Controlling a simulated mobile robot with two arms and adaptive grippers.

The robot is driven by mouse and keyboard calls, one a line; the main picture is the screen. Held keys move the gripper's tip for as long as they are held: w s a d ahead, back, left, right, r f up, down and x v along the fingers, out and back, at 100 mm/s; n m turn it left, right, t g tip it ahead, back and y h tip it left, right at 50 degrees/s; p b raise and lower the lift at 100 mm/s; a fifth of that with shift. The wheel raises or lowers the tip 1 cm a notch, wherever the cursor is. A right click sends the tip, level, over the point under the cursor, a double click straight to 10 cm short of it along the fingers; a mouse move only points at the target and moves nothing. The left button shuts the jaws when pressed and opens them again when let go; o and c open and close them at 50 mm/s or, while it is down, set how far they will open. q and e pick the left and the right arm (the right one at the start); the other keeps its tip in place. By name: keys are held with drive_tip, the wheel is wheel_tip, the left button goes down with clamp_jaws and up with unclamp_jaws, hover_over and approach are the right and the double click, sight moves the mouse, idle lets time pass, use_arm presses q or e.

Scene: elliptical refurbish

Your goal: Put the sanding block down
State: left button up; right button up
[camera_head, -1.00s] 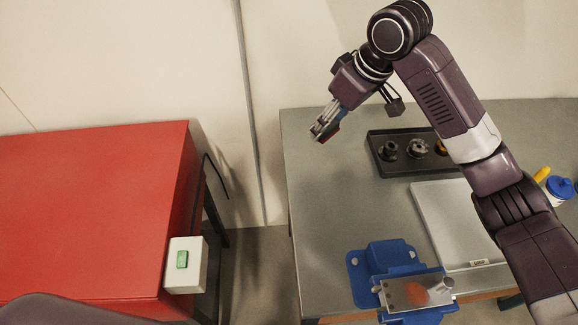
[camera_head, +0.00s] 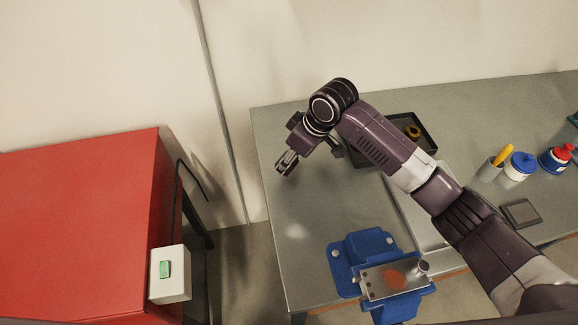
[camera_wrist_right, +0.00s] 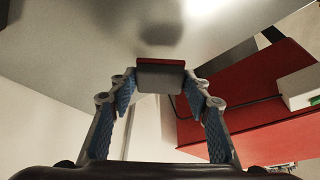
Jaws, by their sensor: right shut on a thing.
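The sanding block (camera_wrist_right: 160,76), dark grey with a red layer, is between the fingers of my right gripper (camera_wrist_right: 160,88) in the right wrist view. My right gripper is shut on it. The grey tabletop (camera_wrist_right: 85,50) lies beyond the block, with a dark shadow of the block on it; a small gap seems to remain, but contact cannot be told for sure. In the head view my right gripper (camera_head: 286,163) is over the left back part of the workbench (camera_head: 300,215); the block is hardly visible there. My left gripper is not in view.
A blue vise (camera_head: 350,250) holds a metal plate (camera_head: 378,283) with an orange patch at the front. A black tray (camera_head: 432,140) is behind my arm. Bottles (camera_head: 520,168) and a cup (camera_head: 490,171) stand right. A red cabinet (camera_head: 80,220) is left. The bench's left part is clear.

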sight(289, 177)
wheel_tip(289, 177, down, 4)
drive_tip(key=shift+r+p, duration=0.25)
drive_tip(key=shift+p, duration=0.1)
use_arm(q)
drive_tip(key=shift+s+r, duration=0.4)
use_arm(e)
drive_tip(key=shift+f, duration=0.45)
drive_tip(key=o, duration=1)
drive_tip(key=shift+f, duration=0.1)
drive_tip(key=shift+o, duration=0.2)
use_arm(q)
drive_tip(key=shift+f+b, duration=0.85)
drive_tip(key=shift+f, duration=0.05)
use_arm(e)
drive_tip(key=v, duration=1.2)
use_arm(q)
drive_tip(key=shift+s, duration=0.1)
use_arm(e)
drive_tip(key=shift+s, duration=0.15)
